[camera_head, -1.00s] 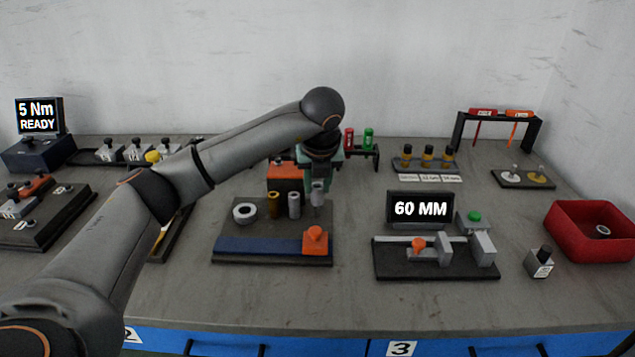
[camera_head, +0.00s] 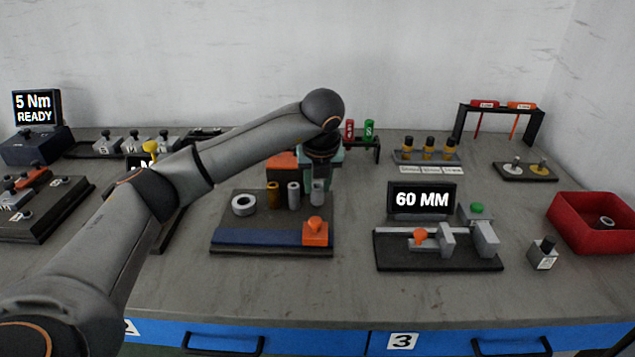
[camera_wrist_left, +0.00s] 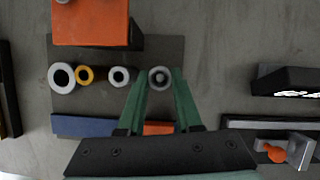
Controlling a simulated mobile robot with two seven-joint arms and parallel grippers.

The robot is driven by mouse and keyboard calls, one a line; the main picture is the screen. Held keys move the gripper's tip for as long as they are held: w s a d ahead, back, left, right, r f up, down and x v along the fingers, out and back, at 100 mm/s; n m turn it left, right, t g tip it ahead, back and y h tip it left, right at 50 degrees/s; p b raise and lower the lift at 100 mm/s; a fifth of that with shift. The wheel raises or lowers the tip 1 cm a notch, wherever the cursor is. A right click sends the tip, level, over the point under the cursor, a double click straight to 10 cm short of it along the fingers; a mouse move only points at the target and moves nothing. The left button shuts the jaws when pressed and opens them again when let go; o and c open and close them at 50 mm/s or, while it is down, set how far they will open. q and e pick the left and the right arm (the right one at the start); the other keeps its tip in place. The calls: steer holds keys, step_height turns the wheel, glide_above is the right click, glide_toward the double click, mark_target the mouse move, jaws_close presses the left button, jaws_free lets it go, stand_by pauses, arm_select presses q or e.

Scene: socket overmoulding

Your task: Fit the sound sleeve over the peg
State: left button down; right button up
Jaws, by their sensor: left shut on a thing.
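My left gripper (camera_wrist_left: 160,100) is shut on a grey sleeve (camera_wrist_left: 160,78), one green finger on each side. In the head view the held sleeve (camera_head: 318,192) is upright at the right end of the row on the dark fixture board (camera_head: 225,222). Its lower end is close to the board. I cannot tell how far it encloses the peg, which is hidden. A brass sleeve (camera_head: 273,195), another grey sleeve (camera_head: 293,196) and a wide pale ring (camera_head: 244,205) stand to its left. My right gripper is out of view.
An orange clamp block (camera_head: 315,233) and a blue strip (camera_head: 255,237) are along the board's front. An orange box (camera_wrist_left: 92,22) is behind it. The 60 MM gauge (camera_head: 422,198) and red bin (camera_head: 592,225) stand right. Bare table lies in front.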

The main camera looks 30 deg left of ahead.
arm_select(q)
steer(key=shift+f+b, duration=0.45)
steer(key=shift+f, duration=0.25)
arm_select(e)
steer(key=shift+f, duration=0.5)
arm_select(q)
steer(key=c, duration=0.5)
jaws_free()
steer(key=shift+r, duration=0.15)
steer(key=p+v, duration=0.1)
steer(key=v, duration=1.1)
steer(key=shift+d+r+p, duration=0.1)
steer(key=shift+p, duration=0.2)
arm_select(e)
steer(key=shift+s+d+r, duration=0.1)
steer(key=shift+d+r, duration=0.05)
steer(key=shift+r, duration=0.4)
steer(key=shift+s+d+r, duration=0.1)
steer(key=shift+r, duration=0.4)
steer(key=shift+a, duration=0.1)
